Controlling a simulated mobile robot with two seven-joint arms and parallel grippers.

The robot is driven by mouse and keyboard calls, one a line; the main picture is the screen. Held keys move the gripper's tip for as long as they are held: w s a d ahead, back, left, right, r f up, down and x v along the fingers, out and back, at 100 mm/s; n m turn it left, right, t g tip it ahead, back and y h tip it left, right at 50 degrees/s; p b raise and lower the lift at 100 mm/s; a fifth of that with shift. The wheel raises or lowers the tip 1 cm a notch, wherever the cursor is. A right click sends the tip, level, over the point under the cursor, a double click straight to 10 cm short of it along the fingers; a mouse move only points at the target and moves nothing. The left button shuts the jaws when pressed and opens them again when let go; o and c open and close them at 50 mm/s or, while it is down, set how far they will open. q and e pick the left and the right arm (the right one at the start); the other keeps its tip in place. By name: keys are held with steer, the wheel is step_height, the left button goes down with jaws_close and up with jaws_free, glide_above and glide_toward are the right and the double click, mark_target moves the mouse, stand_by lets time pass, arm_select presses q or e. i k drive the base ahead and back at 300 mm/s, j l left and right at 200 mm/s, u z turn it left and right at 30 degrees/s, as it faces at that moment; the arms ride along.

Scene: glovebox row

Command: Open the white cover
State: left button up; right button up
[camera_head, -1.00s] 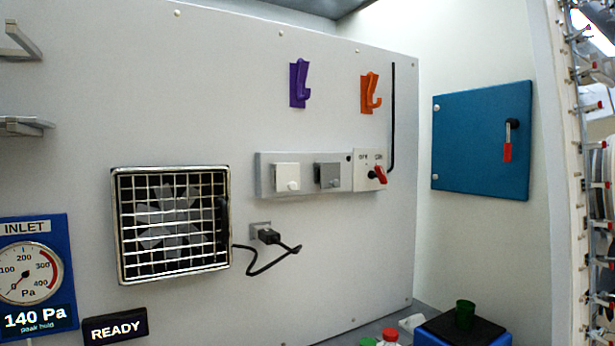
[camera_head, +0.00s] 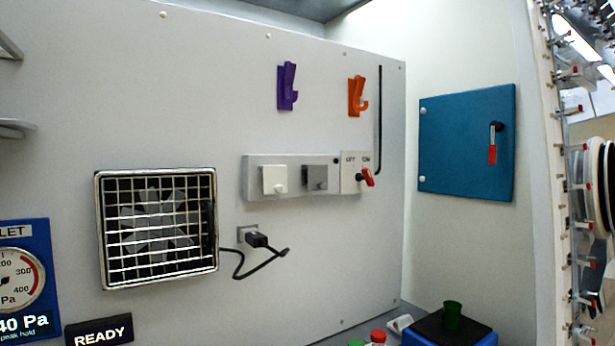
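The white cover (camera_head: 273,180) is a small, pale square flap with a round knob near its lower part. It sits on the left half of a grey wall panel (camera_head: 300,196) and looks shut. A grey cover (camera_head: 315,178) of the same shape is just to its right. A red rotary switch (camera_head: 366,177) on an OFF/ON plate is at the panel's right end. Neither of my grippers shows in the head view.
A caged fan (camera_head: 157,227) is on the wall at lower left. A black plug with a cord (camera_head: 257,240) hangs below the panel. Purple (camera_head: 287,87) and orange (camera_head: 357,95) hooks are above. A blue door (camera_head: 466,143) is on the right wall. A green cup (camera_head: 452,315) stands at lower right.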

mark_target(274, 176)
steer(key=z, duration=0.15)
steer(key=i+l+u, duration=0.15)
steer(key=k+j, duration=0.2)
steer(key=k, duration=0.25)
steer(key=k+j, duration=0.2)
steer(key=k, duration=1.2)
steer(key=j+z, duration=0.25)
steer(key=j, duration=0.6)
steer(key=k+j+z, duration=0.1)
steer(key=j+z, duration=0.15)
steer(key=j, duration=0.55)
steer(key=i+l+u, duration=0.25)
steer(key=i+l, duration=0.2)
steer(key=l, duration=0.2)
steer(key=i+l+u, duration=0.15)
steer(key=l, duration=0.2)
steer(key=i+l+u, duration=0.5)
steer(key=i+l, duration=0.3)
steer(key=i+l+u, duration=0.25)
steer(key=l, duration=0.25)
steer(key=i+l+u, duration=0.25)
steer(key=l, duration=0.3)
steer(key=i, duration=0.1)
